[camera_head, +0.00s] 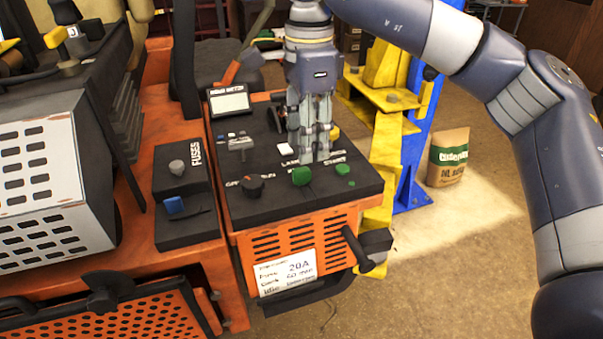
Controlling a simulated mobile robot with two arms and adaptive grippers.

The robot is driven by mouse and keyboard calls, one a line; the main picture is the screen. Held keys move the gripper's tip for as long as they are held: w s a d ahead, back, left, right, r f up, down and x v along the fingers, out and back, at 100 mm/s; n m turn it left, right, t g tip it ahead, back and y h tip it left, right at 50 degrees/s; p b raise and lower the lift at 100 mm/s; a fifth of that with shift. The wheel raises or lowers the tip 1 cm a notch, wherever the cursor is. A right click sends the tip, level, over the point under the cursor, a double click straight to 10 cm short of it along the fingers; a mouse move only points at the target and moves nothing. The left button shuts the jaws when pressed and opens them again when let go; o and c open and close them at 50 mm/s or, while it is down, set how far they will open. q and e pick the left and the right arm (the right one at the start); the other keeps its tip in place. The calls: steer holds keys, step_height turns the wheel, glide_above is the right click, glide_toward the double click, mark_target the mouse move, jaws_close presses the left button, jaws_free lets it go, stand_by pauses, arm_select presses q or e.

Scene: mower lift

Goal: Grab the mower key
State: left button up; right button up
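The mower's black control panel (270,204) sits on its orange body, with a small display (229,102) at the back. A green knob (301,176) and a smaller green button (343,170) are on its front part, near the printed START label. A black knob with an orange mark (252,185) is to their left. My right gripper (315,155) points down over the panel, just behind the green knob. Its fingers look close together; their tips and any gap are unclear. I cannot make out the mower key for sure; the gripper may hide it. My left gripper is not in view.
A black fuse box (182,175) with a blue piece (174,205) is left of the panel. A black handle (357,250) sticks out at the front right. A yellow and blue lift post (405,150) and a bag (448,157) stand to the right. The floor at lower right is clear.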

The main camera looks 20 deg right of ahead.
mark_target(302, 169)
steer(key=shift+f, duration=0.45)
steer(key=shift+w+f, duration=0.15)
steer(key=shift+f, duration=0.15)
steer(key=f, duration=0.1)
steer(key=f+p, duration=0.1)
steer(key=f, duration=0.1)
steer(key=f+p, duration=0.1)
steer(key=shift+w+a+f, duration=0.3)
steer(key=shift+a+f, duration=0.05)
steer(key=shift+f, duration=0.15)
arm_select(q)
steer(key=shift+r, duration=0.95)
arm_select(e)
jaws_close()
